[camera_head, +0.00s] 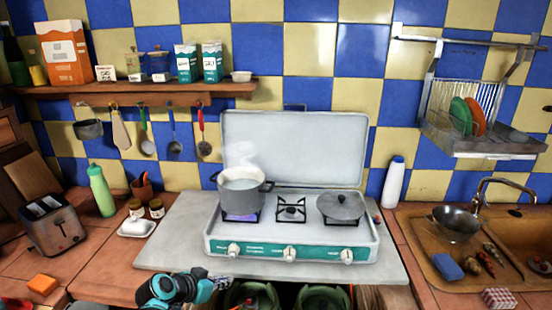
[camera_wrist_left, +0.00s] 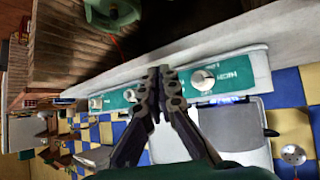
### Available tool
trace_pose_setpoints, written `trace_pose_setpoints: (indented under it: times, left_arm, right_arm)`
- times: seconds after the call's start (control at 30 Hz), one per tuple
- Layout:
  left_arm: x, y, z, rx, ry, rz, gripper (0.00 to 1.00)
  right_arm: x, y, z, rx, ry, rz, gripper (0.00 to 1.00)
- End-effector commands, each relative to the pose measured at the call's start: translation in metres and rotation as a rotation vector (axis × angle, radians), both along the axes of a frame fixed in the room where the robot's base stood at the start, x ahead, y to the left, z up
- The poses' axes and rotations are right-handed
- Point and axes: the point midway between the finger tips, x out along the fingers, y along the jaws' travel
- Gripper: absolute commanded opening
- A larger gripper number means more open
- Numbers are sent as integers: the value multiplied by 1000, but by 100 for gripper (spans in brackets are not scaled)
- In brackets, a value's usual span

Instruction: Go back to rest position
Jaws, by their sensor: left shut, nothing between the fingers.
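My left gripper (camera_head: 217,284) comes in low at the bottom of the head view, in front of the stove's left part. In the left wrist view its fingers (camera_wrist_left: 160,80) are shut together with nothing between them. They point toward the edge of the slab below the stove's teal knob panel (camera_wrist_left: 232,77). My right gripper is not in view.
The white stove (camera_head: 292,236) carries a steaming pot (camera_head: 241,187) over a blue flame and a lidded pan (camera_head: 341,205). A toaster (camera_head: 52,224) and a green bottle (camera_head: 101,191) stand at left. The sink (camera_head: 420,238) is at right. Green gas cylinders (camera_head: 315,297) show below.

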Motion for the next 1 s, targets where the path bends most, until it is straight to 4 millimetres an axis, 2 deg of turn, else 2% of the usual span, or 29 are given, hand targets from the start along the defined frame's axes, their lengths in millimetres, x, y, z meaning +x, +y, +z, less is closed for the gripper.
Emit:
trace_pose_setpoints:
  times: [0.1, 0.27, 0.4, 0.53, 0.7, 1.0]
  left_arm:
    - [-39, -12, 16, 17, 81, 63, 0]
    - [-96, -17, 30, 48, 177, 188, 0]
    - [-145, -14, 35, 76, 227, 305, 0]
    - [-182, -7, 34, 97, 246, 402, 0]
    - [-208, 2, 32, 109, 248, 483, 0]
    - [-214, 5, 31, 110, 246, 508, 0]
  right_arm:
    - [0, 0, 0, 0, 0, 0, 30]
    - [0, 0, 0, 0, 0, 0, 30]
    - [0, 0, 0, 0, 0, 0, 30]
    - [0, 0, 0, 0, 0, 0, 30]
    - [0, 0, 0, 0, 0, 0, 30]
    - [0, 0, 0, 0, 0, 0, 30]
